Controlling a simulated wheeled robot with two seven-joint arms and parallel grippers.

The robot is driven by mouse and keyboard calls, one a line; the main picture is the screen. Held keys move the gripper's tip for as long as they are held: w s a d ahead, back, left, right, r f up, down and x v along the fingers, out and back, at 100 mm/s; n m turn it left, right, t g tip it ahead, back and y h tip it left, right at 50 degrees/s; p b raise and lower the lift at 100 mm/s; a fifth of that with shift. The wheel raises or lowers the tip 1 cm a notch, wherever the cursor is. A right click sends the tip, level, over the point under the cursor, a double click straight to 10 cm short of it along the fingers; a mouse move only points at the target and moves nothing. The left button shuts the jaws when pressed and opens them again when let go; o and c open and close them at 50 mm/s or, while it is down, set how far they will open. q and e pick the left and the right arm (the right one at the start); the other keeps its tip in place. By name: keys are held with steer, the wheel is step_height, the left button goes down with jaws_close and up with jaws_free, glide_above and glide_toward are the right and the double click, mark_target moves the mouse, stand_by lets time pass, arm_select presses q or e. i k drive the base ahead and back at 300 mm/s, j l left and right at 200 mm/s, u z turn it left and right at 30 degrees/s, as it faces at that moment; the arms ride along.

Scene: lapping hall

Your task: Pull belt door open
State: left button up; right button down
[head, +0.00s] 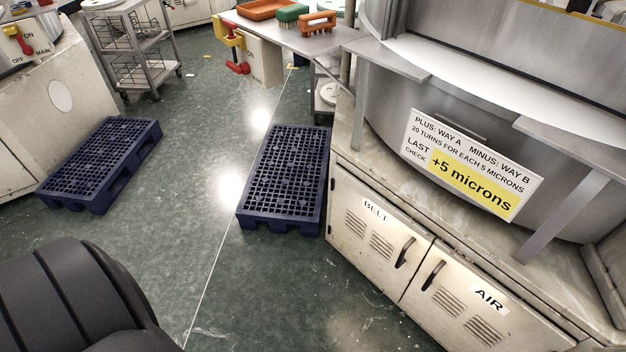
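The belt door (374,239) is a pale cabinet door labelled BELT, low on the machine right of the middle. It has vent slots and a dark upright handle (405,252) near its right edge. It looks shut, flush with the door beside it. Neither of my grippers shows in the head view, and nothing is touching the handle.
The AIR door (464,307) with its own dark handle (433,275) adjoins on the right. A dark blue pallet (286,178) lies on the floor left of the belt door, another pallet (101,162) farther left. Green floor (275,300) before the door is clear.

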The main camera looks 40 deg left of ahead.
mark_target(370, 240)
steer(key=u, duration=0.7)
